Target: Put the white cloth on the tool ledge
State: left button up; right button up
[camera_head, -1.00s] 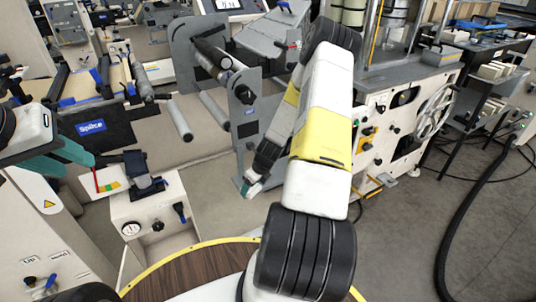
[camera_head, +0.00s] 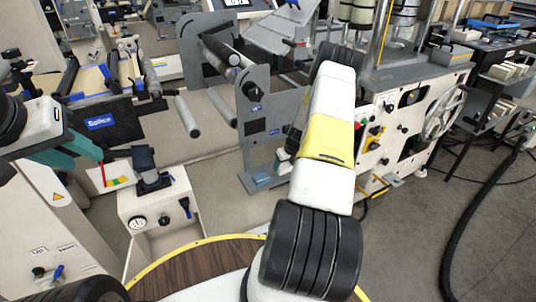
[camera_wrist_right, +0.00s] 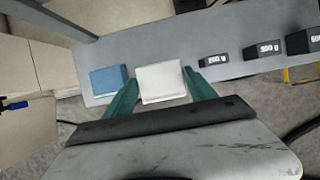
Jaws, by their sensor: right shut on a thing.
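The white cloth (camera_wrist_right: 162,81), a small folded block, is between the teal fingers of my right gripper (camera_wrist_right: 161,93), which is shut on it. In the right wrist view it appears over the grey tool ledge (camera_wrist_right: 232,37), between a blue block and black weights. I cannot tell whether it touches the ledge. In the head view my right arm hides most of this gripper, near the ledge (camera_head: 248,184) at the foot of the grey machine frame. My left gripper (camera_head: 88,150) has teal fingers at the left; its opening is unclear.
A blue folded block (camera_wrist_right: 108,80) lies on the ledge left of the cloth. Several black labelled weights (camera_wrist_right: 262,50) stand to the right. A grey upright plate (camera_head: 255,110) rises by the ledge. A white cabinet (camera_head: 160,215) with a gauge stands at left.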

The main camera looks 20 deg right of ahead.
aim_at(286, 166)
jog(key=shift+w+d+f, duration=0.15)
jog(key=shift+f, duration=0.75)
jog(key=shift+w+d+f, duration=0.1)
jog(key=shift+w+f, duration=0.05)
jog(key=shift+f, duration=0.75)
jog(key=o, duration=1.3)
jog(key=shift+f, duration=0.1)
